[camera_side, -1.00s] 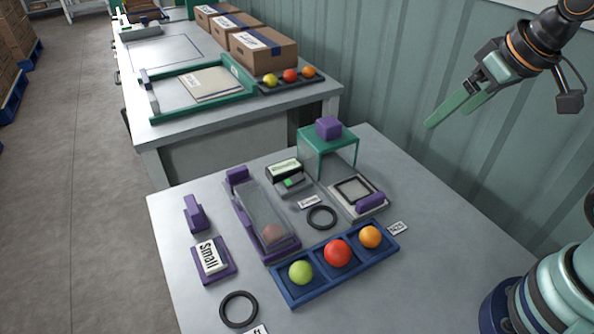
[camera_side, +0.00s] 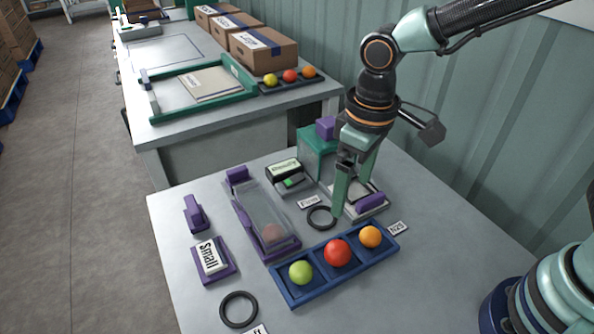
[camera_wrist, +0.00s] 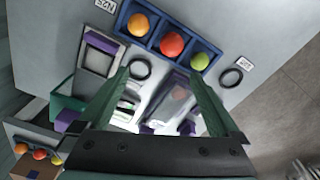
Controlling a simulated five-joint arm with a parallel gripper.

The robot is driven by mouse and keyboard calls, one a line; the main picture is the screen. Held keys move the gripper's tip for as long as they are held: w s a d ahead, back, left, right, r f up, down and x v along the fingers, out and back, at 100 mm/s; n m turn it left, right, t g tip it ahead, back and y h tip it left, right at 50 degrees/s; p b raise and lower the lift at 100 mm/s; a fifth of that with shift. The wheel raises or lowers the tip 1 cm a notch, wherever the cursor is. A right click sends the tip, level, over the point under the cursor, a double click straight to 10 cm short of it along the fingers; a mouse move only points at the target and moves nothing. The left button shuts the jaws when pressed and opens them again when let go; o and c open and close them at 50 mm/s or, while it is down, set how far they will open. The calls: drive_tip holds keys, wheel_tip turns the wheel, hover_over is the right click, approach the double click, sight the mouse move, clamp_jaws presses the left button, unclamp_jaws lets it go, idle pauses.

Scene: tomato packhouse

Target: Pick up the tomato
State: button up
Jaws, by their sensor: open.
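A blue three-compartment tray (camera_side: 290,298) lies at the front of the near table. It holds a green tomato (camera_side: 301,272), a red tomato (camera_side: 337,252) and an orange tomato (camera_side: 370,237), one each. They also show at the top of the wrist view, red in the middle (camera_wrist: 172,44). Another reddish tomato (camera_side: 271,234) shows through the clear cover of a purple-framed box (camera_side: 240,212). My gripper (camera_side: 351,197) is open and empty, pointing down behind the tray, near the black ring and the grey square-framed stand. It touches none of the tomatoes.
A black ring (camera_side: 321,218) lies behind the tray, another (camera_side: 238,308) at its front left. A green stand with a purple block (camera_side: 325,128) is partly hidden behind my arm. A "Small" sign (camera_side: 210,256) stands left. More tomatoes and boxes sit on the back table.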

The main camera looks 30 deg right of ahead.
sight(338, 246)
drive_tip(key=shift+g, duration=0.3)
drive_tip(key=f, duration=0.4)
drive_tip(key=a+f, duration=0.1)
drive_tip(key=f, duration=0.4)
drive_tip(key=s+a+f, duration=0.1)
drive_tip(key=f, duration=0.3)
drive_tip(key=shift+s+a+f, duration=0.1)
drive_tip(key=shift+f, duration=0.3)
drive_tip(key=c, duration=1)
